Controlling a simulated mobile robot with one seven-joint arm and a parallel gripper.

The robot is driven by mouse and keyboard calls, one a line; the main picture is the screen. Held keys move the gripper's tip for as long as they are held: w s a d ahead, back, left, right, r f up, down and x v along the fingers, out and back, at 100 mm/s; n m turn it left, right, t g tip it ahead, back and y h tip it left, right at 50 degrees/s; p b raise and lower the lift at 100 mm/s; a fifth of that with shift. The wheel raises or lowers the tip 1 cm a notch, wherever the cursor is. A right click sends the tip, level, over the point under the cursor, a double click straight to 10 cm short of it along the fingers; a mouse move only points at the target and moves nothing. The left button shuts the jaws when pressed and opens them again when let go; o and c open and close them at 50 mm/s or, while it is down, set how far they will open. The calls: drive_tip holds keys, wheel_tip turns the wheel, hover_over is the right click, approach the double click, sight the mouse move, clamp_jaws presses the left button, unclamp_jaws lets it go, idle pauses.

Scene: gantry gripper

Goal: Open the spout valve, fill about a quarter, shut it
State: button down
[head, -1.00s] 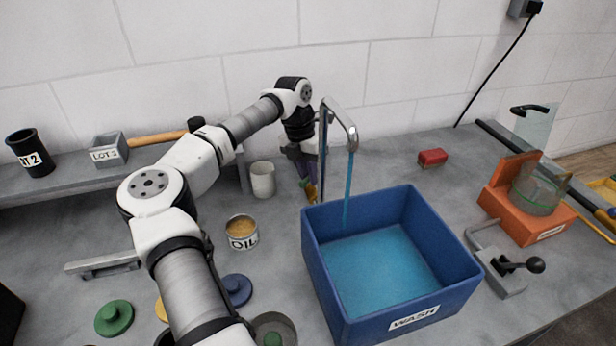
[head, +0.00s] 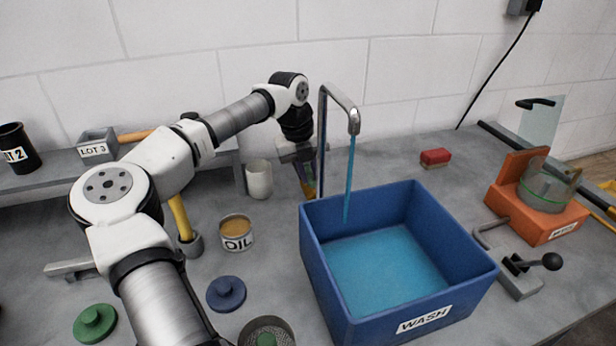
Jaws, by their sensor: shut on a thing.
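The metal spout (head: 340,97) rises behind the blue WASH bin (head: 322,270) and bends over it. A blue stream (head: 349,175) runs from its mouth into the bin. Blue water (head: 385,278) covers the bin's floor, well below the rim. My gripper (head: 307,180) is at the spout's foot, behind the bin's far left corner, shut on what seems to be the valve handle. The handle is mostly hidden by the gripper, and its exact angle cannot be told.
A white cup (head: 259,180) and an OIL tin (head: 236,233) stand left of the bin. A blue lid (head: 227,293) and a green lid (head: 95,324) lie in front. A black-knobbed lever clamp (head: 520,272) and an orange holder (head: 538,222) stand right.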

drive_tip(key=shift+d+n+b, duration=0.1)
drive_tip(key=shift+n+b, duration=0.2)
drive_tip(key=shift+n, duration=0.3)
drive_tip(key=c, duration=1.4)
unclamp_jaws()
wheel_tip(320, 180, up, 14)
drive_tip(key=a+b, duration=0.2)
drive_tip(key=shift+s+a+f, duration=0.2)
drive_tip(key=shift+s+a, duration=0.1)
drive_tip(key=shift+s, duration=0.15)
